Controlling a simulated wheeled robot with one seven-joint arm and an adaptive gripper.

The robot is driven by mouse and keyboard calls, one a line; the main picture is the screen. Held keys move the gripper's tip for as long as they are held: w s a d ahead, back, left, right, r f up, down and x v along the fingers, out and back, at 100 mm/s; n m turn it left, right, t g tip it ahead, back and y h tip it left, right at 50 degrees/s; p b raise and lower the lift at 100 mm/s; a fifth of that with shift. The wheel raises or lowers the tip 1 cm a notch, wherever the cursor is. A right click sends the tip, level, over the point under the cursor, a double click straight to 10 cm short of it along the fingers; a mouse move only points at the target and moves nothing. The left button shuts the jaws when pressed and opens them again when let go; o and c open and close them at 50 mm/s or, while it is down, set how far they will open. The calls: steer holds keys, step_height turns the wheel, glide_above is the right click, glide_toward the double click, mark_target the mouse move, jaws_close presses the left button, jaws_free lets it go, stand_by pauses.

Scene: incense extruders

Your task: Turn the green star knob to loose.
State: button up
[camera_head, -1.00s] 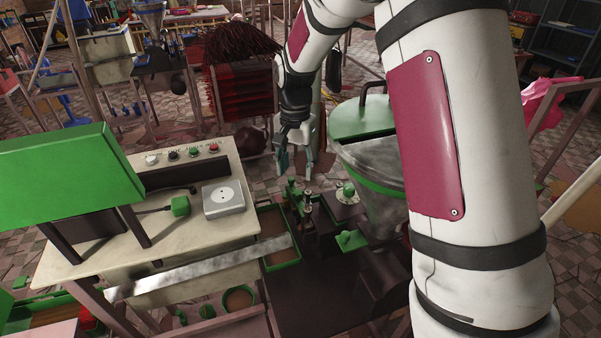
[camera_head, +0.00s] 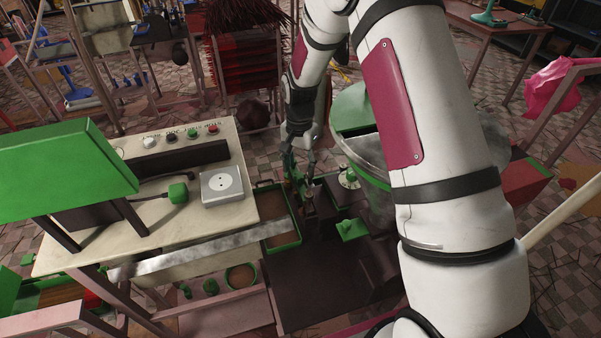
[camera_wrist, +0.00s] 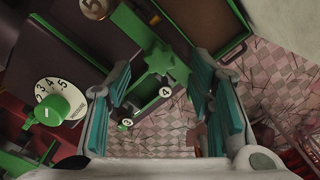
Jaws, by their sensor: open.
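The green star knob (camera_wrist: 166,64) is in the upper middle of the wrist view, ahead of my fingertips and roughly between them. My gripper (camera_wrist: 165,80) is open, with a teal-padded finger on each side and nothing held. I cannot tell how far the tips are from the knob. In the head view my gripper (camera_head: 299,178) points down over the extruder beside the green-rimmed tray. There the star knob is hard to make out behind the fingers.
A white numbered dial with a green knob (camera_wrist: 52,110) is left of the fingers. The green-rimmed tray (camera_head: 297,240) lies beside the extruder. A grey hopper (camera_head: 368,160) stands close right of my gripper. The control table (camera_head: 110,225) is at left.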

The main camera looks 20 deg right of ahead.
mark_target(300, 175)
steer(key=shift+f, duration=1.75)
jaws_close()
